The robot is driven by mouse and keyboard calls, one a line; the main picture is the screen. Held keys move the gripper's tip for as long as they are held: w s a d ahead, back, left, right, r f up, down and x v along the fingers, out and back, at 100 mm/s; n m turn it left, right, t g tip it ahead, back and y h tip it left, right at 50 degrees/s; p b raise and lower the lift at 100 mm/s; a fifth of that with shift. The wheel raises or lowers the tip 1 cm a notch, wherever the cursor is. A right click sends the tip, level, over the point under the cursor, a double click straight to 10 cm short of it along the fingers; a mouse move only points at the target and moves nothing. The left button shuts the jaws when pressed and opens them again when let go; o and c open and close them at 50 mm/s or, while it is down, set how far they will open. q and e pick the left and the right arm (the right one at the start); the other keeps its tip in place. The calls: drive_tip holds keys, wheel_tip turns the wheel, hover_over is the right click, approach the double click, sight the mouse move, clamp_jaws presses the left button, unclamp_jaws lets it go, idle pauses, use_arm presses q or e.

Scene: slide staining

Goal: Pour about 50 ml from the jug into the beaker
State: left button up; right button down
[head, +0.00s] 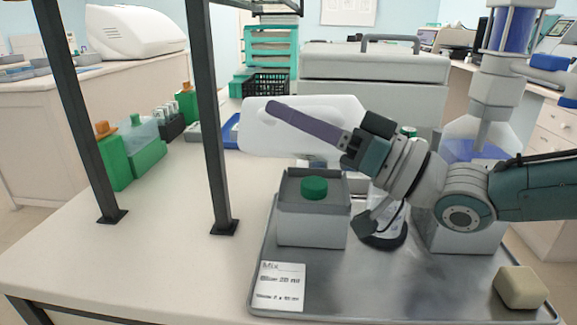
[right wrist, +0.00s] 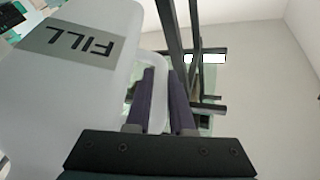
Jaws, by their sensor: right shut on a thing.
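The white jug (head: 255,125) is held up in the head view, above and behind the grey box with the green cap. It looks tipped well over, long side nearly level. My right gripper (head: 290,120) has its purple fingers on it. In the right wrist view the jug (right wrist: 90,95) bears a FILL label, and its handle (right wrist: 160,100) lies between the fingers (right wrist: 163,100). A clear vessel (head: 388,205), perhaps the beaker, stands partly hidden behind my right wrist. I cannot see any liquid stream. My left gripper is out of view.
A metal tray (head: 400,290) carries a grey box (head: 312,228) with a green cap (head: 314,187), a mix card (head: 281,287) and a beige block (head: 521,288). A blue-filled flask (head: 470,148) is at right. Dark posts (head: 215,150) rise at left; bare bench lies between them.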

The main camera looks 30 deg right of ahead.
drive_tip(key=shift+a+f+n+y+b, duration=0.1)
drive_tip(key=shift+f+n+y+b, duration=0.3)
drive_tip(key=shift+b, duration=0.35)
drive_tip(key=shift+f, duration=0.1)
drive_tip(key=shift+w+a+r+p, duration=0.1)
drive_tip(key=shift+w+r+p, duration=0.05)
drive_tip(key=shift+r+p, duration=0.15)
drive_tip(key=shift+a+f+b, duration=0.1)
drive_tip(key=shift+f+b, duration=0.3)
drive_tip(key=shift+b, duration=0.1)
drive_tip(key=shift+t, duration=0.3)
drive_tip(key=shift+w+b, duration=0.1)
drive_tip(key=shift+b, duration=0.25)
drive_tip(key=shift+r+t, duration=0.1)
drive_tip(key=shift+t, duration=0.2)
drive_tip(key=shift+r, duration=0.1)
